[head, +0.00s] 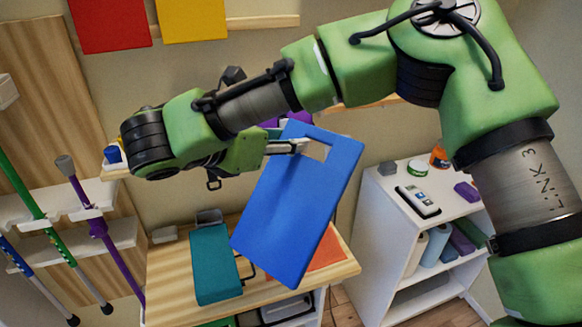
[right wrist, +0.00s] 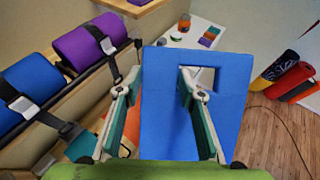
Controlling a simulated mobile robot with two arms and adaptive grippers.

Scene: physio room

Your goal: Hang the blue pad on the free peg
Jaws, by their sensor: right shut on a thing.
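The blue pad (head: 300,205) is a flat rectangle with a cut-out slot near its top edge. It hangs tilted in the air above the wooden table. My right gripper (head: 299,146) is shut on the pad's edge strip beside the slot. In the right wrist view my right gripper (right wrist: 163,76) has a finger on each side of that strip, and the blue pad (right wrist: 216,125) extends to the right. A red pad (head: 110,22) and a yellow pad (head: 192,18) hang on the wall at the top. I cannot make out a free peg. My left gripper is not in view.
A wooden table (head: 170,285) below bears a teal case (head: 214,262) and an orange sheet (head: 327,256). A white shelf unit (head: 384,215) with small items stands right. Sticks stand in a wall rack at left. Strapped rolls, one purple (right wrist: 90,40), lie close on the left in the wrist view.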

